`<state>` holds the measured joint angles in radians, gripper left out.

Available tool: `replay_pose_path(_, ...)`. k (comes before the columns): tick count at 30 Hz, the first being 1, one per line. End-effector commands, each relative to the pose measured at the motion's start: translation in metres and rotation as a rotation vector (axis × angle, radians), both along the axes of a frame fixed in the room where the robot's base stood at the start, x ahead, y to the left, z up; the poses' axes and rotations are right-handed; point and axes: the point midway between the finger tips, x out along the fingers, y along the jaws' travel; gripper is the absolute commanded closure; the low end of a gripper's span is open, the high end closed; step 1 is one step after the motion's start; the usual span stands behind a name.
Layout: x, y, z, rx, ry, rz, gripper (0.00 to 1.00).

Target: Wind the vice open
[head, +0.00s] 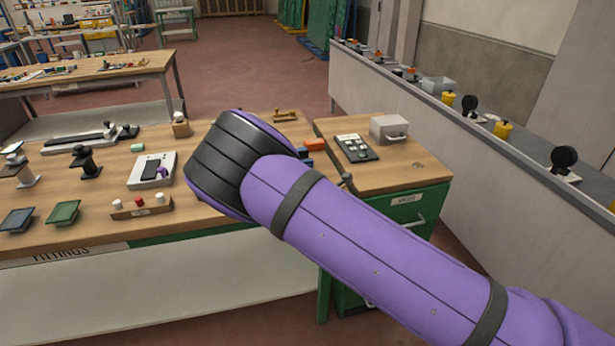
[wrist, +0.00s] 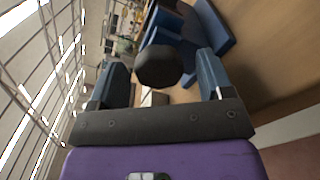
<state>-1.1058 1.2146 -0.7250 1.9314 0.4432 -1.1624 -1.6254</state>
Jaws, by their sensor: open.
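The vice is mostly hidden in the head view; a small blue part (head: 307,157), likely of it, shows past my purple arm. In the wrist view a blue body (wrist: 185,45), likely the vice, lies beyond my fingers. A dark round knob (wrist: 157,66), probably on the vice handle, appears between the two blue-grey fingers of my gripper (wrist: 163,63). The fingers are apart, with visible gaps on both sides of the knob. I cannot tell how deep the knob sits between them. My gripper is hidden behind the arm in the head view.
The wooden bench (head: 95,228) holds several fittings and a white device (head: 152,170) to the left. To the right are a dark button panel (head: 356,148) and a grey box (head: 389,129). A long grey counter (head: 430,105) runs along the right.

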Motion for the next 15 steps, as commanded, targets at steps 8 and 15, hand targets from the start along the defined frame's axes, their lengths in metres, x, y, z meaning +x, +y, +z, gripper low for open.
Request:
replay_pose_path(8, -0.048, -0.014, 0.000, -0.003, 0.002, 0.000, 0.27)
replay_pose_path(15, -0.083, -0.024, -0.001, -0.003, 0.002, 0.000, 0.27)
